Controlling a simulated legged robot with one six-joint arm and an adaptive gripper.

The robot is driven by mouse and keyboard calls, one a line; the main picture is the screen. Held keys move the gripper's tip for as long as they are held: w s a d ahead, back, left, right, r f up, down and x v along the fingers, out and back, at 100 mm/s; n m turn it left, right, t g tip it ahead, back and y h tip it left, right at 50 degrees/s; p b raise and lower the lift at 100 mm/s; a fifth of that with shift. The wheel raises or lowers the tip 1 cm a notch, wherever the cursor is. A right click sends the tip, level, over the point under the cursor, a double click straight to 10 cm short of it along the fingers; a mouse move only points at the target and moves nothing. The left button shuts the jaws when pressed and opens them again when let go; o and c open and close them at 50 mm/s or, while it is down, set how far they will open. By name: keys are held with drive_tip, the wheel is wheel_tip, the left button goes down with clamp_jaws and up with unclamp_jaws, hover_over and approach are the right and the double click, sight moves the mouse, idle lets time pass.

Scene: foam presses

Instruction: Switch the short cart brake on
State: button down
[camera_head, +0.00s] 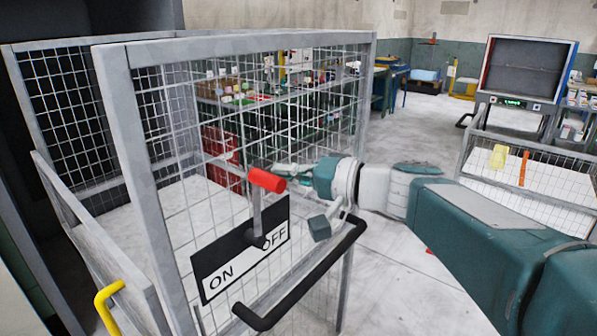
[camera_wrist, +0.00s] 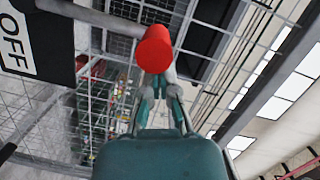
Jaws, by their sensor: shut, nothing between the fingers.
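The cart brake is a grey lever (camera_head: 257,215) with a red cylindrical knob (camera_head: 266,180). It rises from a black and white plate (camera_head: 240,250) marked ON at left and OFF at right. The lever stands roughly upright above the space between the words; I cannot tell its exact setting. My gripper (camera_head: 283,169) is shut and empty, just to the right of the knob. In the wrist view the red knob (camera_wrist: 153,48) is right ahead of my fingertips (camera_wrist: 158,85) and partly overlaps them; I cannot tell whether they touch.
The tall mesh cart (camera_head: 370,120) carries the plate, with a black handle (camera_head: 305,280) below it. A yellow handle (camera_head: 108,300) is at lower left. Another mesh cart (camera_head: 530,150) stands at right. Shelves with small goods are behind the mesh. Grey floor is open between the carts.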

drive_tip(key=s+a+n+h, duration=0.1)
drive_tip(key=s+a+n, duration=0.4)
drive_tip(key=s, duration=0.1)
drive_tip(key=shift+s+f+n+h, duration=0.2)
drive_tip(key=shift+f+n+h, duration=0.1)
drive_tip(key=shift+f, duration=0.05)
idle(0.5)
